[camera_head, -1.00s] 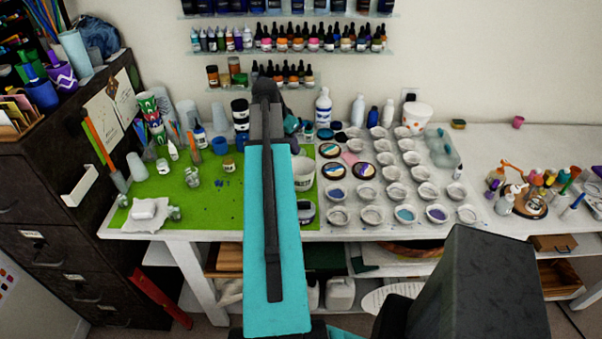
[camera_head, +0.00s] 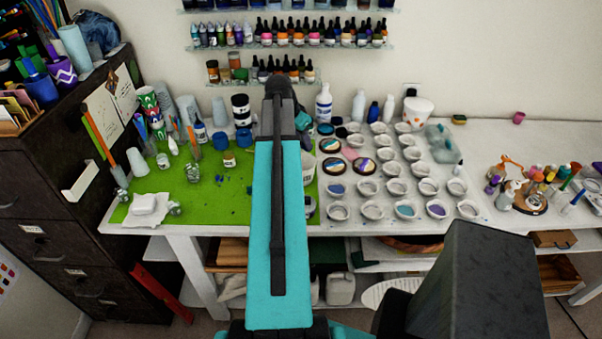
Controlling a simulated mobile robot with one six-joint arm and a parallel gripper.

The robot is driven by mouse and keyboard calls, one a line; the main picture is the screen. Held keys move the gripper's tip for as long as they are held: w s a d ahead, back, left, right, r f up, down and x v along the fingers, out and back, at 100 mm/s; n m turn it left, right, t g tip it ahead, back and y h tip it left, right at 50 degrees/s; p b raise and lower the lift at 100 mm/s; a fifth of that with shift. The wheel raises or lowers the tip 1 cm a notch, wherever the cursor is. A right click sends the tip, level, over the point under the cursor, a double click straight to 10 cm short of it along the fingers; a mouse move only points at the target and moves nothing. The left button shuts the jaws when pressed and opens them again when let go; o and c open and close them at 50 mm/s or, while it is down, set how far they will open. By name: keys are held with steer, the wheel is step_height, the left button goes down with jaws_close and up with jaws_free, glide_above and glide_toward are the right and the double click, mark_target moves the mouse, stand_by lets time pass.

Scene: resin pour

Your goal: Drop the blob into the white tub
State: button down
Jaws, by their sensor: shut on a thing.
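My arm reaches forward over the worktable, and its own links hide its far end, so my gripper and anything in it do not show. A white tub (camera_head: 309,168) stands at the right edge of the green mat, partly covered by my arm. Another white tub (camera_head: 417,111) with orange marks stands at the back of the table, right of centre. I cannot pick out the blob with certainty. Small dark blue bits (camera_head: 221,177) lie on the green mat left of my arm.
The green mat (camera_head: 205,207) holds cups, jars and a white cloth (camera_head: 143,208). Rows of small round cups (camera_head: 369,211) fill the table right of my arm. Bottles (camera_head: 324,103) stand at the back. A dark cabinet (camera_head: 60,215) is at the left.

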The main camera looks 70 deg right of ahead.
steer(key=shift+f+b, duration=1)
steer(key=shift+f, duration=1.3)
steer(key=c, duration=1.5)
jaws_free()
steer(key=shift+r, duration=0.15)
steer(key=shift+b+v, duration=2.15)
steer(key=shift+v, duration=4.6)
